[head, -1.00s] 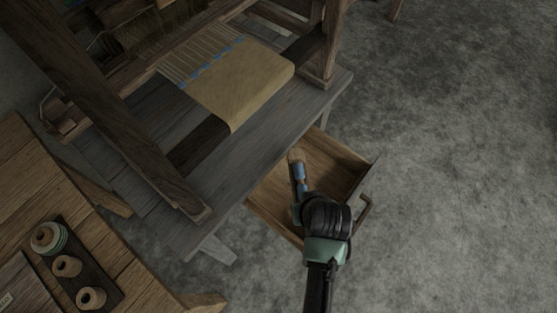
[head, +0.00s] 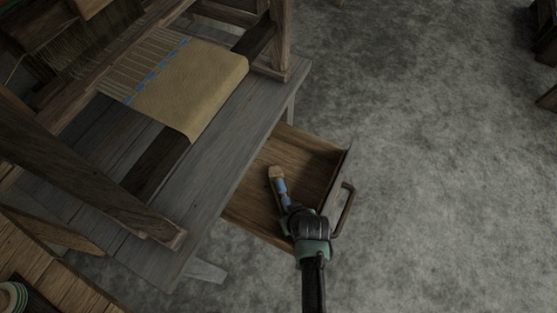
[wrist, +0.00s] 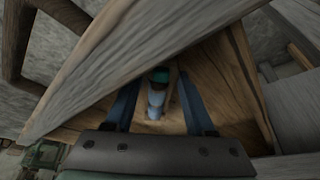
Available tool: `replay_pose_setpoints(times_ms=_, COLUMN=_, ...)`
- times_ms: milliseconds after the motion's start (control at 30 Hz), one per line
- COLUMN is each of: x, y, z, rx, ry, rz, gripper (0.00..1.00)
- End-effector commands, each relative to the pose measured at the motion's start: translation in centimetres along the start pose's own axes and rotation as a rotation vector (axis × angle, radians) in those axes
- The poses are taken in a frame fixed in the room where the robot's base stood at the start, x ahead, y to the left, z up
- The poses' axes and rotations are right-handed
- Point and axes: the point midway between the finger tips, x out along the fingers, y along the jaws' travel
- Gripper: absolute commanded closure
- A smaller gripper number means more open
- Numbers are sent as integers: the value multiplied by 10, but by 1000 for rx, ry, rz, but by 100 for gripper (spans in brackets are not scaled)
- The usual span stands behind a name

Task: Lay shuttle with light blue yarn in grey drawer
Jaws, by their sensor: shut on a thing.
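The shuttle with light blue yarn (head: 278,177) is a slim wooden piece with a blue wound middle. My gripper (head: 287,203) is shut on it and holds it over the open drawer (head: 308,168). The drawer has a bare brown wooden inside and a handle on its outer front. In the wrist view the light blue yarn (wrist: 156,97) shows between my two fingers, with the drawer's wooden floor behind it. I cannot tell whether the shuttle touches the floor. Part of the shuttle is hidden by my gripper.
The drawer sticks out from under the loom's grey bench (head: 232,135), where tan cloth (head: 195,90) lies. The drawer handle (head: 345,210) juts out at the right. A wooden table (head: 50,270) stands at the lower left. The concrete floor (head: 430,150) at the right is clear.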

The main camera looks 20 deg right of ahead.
Motion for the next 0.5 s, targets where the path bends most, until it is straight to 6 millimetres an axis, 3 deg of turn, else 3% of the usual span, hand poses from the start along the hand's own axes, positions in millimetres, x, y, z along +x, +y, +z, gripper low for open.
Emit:
replay_pose_setpoints(times_ms=333, x=10, y=-28, z=-27, rx=-4, ry=2, rz=-1, gripper=100)
replay_pose_setpoints(times_ms=500, x=20, y=-27, z=-22, rx=-1, ry=1, rz=0, gripper=100)
